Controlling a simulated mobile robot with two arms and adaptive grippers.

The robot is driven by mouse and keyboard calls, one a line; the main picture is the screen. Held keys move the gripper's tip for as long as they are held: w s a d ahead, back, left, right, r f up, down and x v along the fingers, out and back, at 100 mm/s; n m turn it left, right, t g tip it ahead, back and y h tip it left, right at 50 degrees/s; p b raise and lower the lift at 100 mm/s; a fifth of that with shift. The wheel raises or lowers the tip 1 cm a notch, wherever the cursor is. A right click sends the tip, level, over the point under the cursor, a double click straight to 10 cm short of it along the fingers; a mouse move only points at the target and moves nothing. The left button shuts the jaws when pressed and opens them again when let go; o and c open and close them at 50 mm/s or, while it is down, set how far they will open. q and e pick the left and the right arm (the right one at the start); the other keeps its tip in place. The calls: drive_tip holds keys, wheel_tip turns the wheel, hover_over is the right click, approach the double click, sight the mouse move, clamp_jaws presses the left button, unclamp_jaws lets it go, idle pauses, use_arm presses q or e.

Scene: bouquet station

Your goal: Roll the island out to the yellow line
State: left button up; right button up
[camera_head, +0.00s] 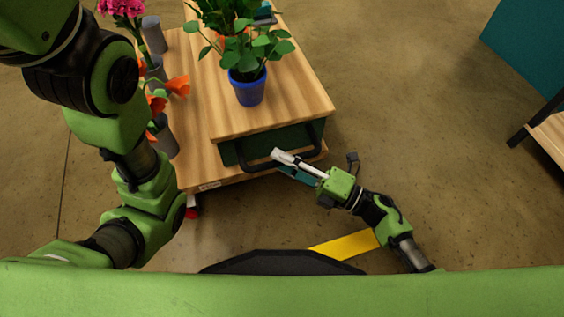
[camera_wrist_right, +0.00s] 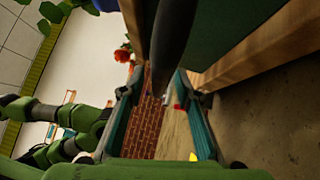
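The island (camera_head: 285,112) is a wooden-topped cart with a dark green front and a lower wooden shelf. A black bar handle (camera_head: 262,163) runs across its front and shows as a dark bar in the wrist view (camera_wrist_right: 174,45). My right gripper (camera_head: 285,164) is at the handle's right part. Its two fingers (camera_wrist_right: 158,80) stand apart with the bar at their tips; I cannot tell whether they touch it. The yellow line (camera_head: 346,245) lies on the floor near my base, partly hidden by my body. My left arm hangs at the left; its gripper is out of view.
A plant in a blue pot (camera_head: 248,89) stands on the island's top. Grey vases (camera_head: 154,36) with orange flowers (camera_head: 177,86) and pink flowers stand along its left side. A wooden-topped table (camera_head: 549,132) is at the right. The floor between is clear.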

drive_tip(key=shift+w+a, duration=0.1)
drive_tip(key=shift+a, duration=0.05)
clamp_jaws()
